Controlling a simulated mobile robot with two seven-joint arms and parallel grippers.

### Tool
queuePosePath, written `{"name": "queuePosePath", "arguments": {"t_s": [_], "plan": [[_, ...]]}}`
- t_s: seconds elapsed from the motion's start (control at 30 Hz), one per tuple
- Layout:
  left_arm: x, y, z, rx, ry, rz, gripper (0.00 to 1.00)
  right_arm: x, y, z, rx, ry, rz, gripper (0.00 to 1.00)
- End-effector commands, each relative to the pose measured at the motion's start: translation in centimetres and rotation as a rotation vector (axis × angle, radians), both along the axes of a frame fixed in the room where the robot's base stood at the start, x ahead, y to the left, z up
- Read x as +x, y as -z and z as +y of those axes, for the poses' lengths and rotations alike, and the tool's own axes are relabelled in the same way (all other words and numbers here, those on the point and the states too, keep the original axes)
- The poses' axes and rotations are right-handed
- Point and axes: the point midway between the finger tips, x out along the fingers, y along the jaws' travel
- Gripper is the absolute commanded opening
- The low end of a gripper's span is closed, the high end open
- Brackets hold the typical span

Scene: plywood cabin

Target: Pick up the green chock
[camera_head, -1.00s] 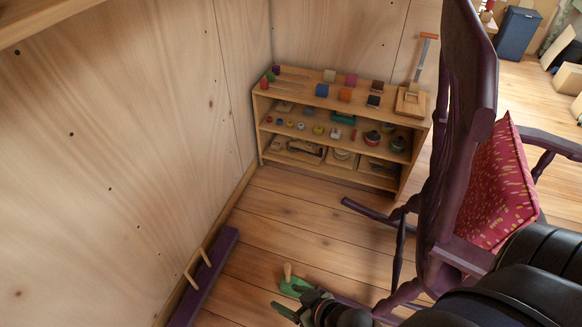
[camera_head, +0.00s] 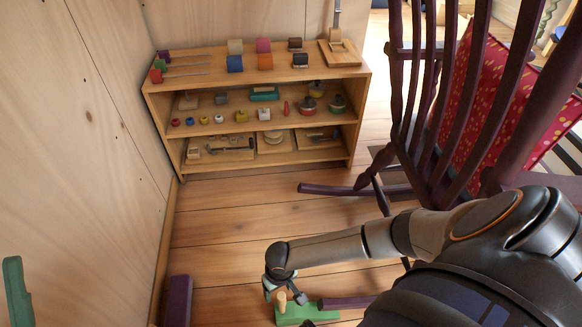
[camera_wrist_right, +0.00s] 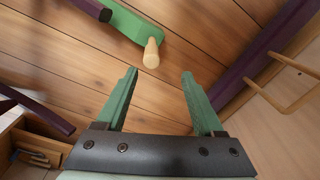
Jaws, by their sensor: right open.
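The green chock (camera_head: 308,313) lies on the plank floor at the bottom of the head view, with a pale wooden peg sticking up from it. In the right wrist view the chock (camera_wrist_right: 132,20) is at the top, its peg pointing toward the jaws. A green finger of my left gripper (camera_head: 17,290) shows at the left edge; the rest is out of frame.
A purple rocking chair (camera_head: 440,120) stands on the right; one rocker end (camera_head: 345,302) lies next to the chock. A purple bar (camera_head: 178,300) lies along the left wall. A low shelf (camera_head: 255,170) with toys stands behind.

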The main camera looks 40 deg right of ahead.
Motion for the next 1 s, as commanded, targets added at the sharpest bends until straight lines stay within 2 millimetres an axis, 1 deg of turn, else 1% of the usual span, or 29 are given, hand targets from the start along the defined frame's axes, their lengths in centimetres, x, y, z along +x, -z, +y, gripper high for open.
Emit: {"name": "queuePosePath", "arguments": {"t_s": [0.03,0.07,0.17,0.43,0.53,0.67,0.77,1.0], "plan": [[-0.5,0.1,-0.1,0.0,0.006,-0.025,0.7,0.2,0.7,-0.9,-0.024,0.017,0.011,0.7],[-0.6,0.0,-0.1,0.001,0.008,-0.034,0.7,0.2,0.8,-1.3,-0.034,0.023,0.016,0.7],[-0.9,0.2,-0.2,-0.002,0.015,-0.048,0.7,0.2,1.7,-1.9,-0.05,0.037,0.027,0.7],[-0.8,3.3,-0.4,-0.026,0.046,-0.023,0.7,0.2,6.5,-1.8,-0.05,0.036,0.026,0.7],[-0.7,4.0,-0.5,-0.034,0.054,-0.014,0.7,0.2,7.6,-1.7,-0.049,0.036,0.026,0.7],[-0.7,4.3,-0.5,-0.038,0.06,-0.009,0.7,0.1,8.2,-1.7,-0.048,0.036,0.026,0.7],[-0.7,4.9,-0.5,-0.042,0.064,-0.005,0.7,0.1,8.9,-1.6,-0.047,0.035,0.025,0.7],[-0.6,7.7,-0.7,-0.046,0.077,0.014,0.7,-0.2,12.4,-1.0,-0.048,0.035,0.025,0.7]]}}
